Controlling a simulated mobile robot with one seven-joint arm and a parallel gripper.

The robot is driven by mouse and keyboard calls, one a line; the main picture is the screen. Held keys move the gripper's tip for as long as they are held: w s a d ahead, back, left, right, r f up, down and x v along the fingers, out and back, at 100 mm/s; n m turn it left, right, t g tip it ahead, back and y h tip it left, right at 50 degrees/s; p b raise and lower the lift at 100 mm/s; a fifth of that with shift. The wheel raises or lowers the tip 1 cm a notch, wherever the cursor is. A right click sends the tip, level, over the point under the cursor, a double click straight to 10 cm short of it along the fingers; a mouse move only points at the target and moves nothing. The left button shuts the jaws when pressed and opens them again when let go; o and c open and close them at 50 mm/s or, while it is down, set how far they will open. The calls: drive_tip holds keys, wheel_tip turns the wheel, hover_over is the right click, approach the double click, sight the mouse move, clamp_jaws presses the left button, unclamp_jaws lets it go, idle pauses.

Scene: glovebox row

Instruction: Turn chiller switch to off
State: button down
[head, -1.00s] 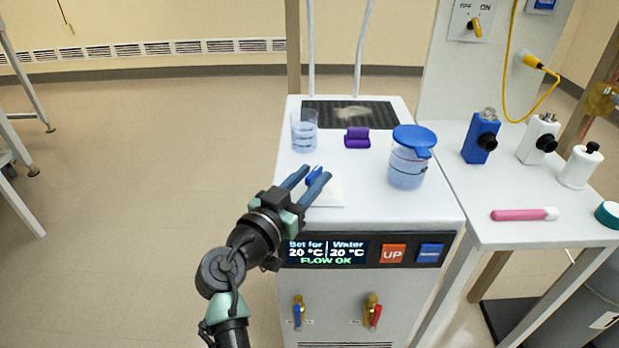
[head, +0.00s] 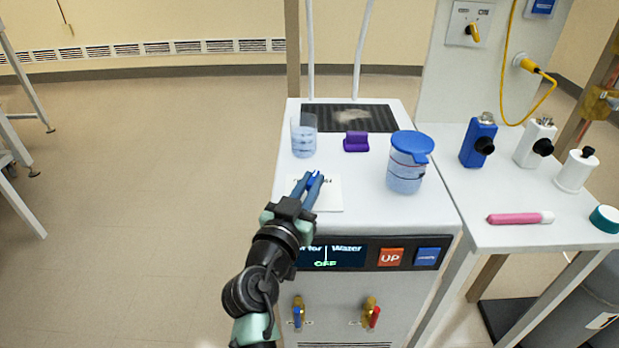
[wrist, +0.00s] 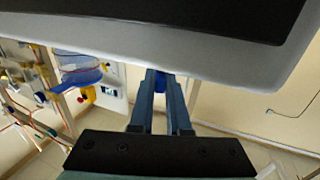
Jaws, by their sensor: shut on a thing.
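The chiller (head: 425,205) is a white box with a dark front display (head: 345,253), which reads OFF in green at the bottom; my arm covers its left end. A small blue knob (head: 315,181), which looks like the chiller switch, is at a white label plate (head: 330,195) on the chiller's top. My gripper (head: 312,182) is over the plate, with its two blue fingers shut on the blue knob. In the wrist view, blue shows between the fingertips (wrist: 163,80), close to a pale edge. The fingers hide much of the knob, so its pointing direction is unclear.
On the chiller's top stand a beaker (head: 303,136), a purple block (head: 356,142) and a blue-lidded jug (head: 408,165). A side table (head: 560,228) at right holds bottles and a pink tube. A wall switch with a yellow lever (head: 473,33) is behind. Floor at left is clear.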

drive_tip(key=y+p, duration=0.1)
drive_tip(key=n+y+p, duration=0.1)
drive_tip(key=p, duration=0.1)
drive_tip(key=shift+d+r+t, duration=0.15)
drive_tip(key=shift+r+t, duration=0.1)
drive_tip(key=shift+t, duration=0.05)
drive_tip(key=shift+n+y+p, duration=0.6)
drive_tip(key=shift+p, duration=0.45)
drive_tip(key=shift+n+y+p, duration=0.3)
drive_tip(key=shift+y+p, duration=0.2)
drive_tip(key=shift+p, duration=0.6)
drive_tip(key=y+p, duration=0.1)
drive_tip(key=p, duration=0.1)
drive_tip(key=shift+d+f+n+p, duration=0.1)
drive_tip(key=shift+f+n+p, duration=0.05)
drive_tip(key=shift+n+p, duration=0.25)
drive_tip(key=shift+f+y+p, duration=0.15)
drive_tip(key=shift+y+p, duration=0.15)
drive_tip(key=c, duration=0.9)
unclamp_jaws()
drive_tip(key=shift+s, duration=0.15)
